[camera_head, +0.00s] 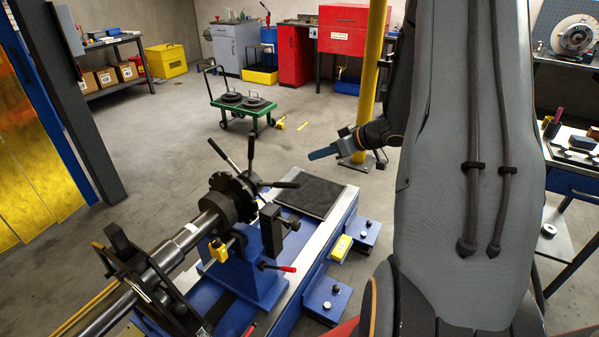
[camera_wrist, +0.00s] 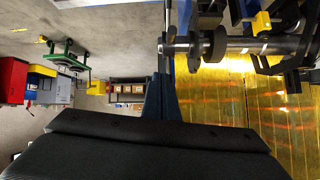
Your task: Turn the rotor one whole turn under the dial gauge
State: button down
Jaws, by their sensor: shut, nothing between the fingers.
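The rotor (camera_head: 184,247) is a long grey shaft lying across the blue machine bed.
A dark mat (camera_head: 309,196) lies on the bed's far end. A red-handled lever (camera_head: 284,268) sticks out below the hub. A yellow post (camera_head: 369,70) stands behind my gripper. A green cart (camera_head: 244,108) stands on open floor. A side table (camera_head: 577,160) is at right.

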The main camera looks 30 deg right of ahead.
jog(key=shift+y, duration=0.4)
jog(key=w+a+f+p, duration=0.1)
jog(key=f, duration=0.1)
jog(key=w+a+f, duration=0.2)
jog(key=f, duration=0.1)
jog(key=w+a+f+p, duration=0.1)
jog(key=a+f, duration=0.1)
jog(key=shift+w+f+p, duration=0.3)
jog(key=shift+f, duration=0.05)
jog(key=shift+s+f, duration=0.3)
jog(key=shift+f, duration=0.5)
jog(key=shift+d, duration=0.1)
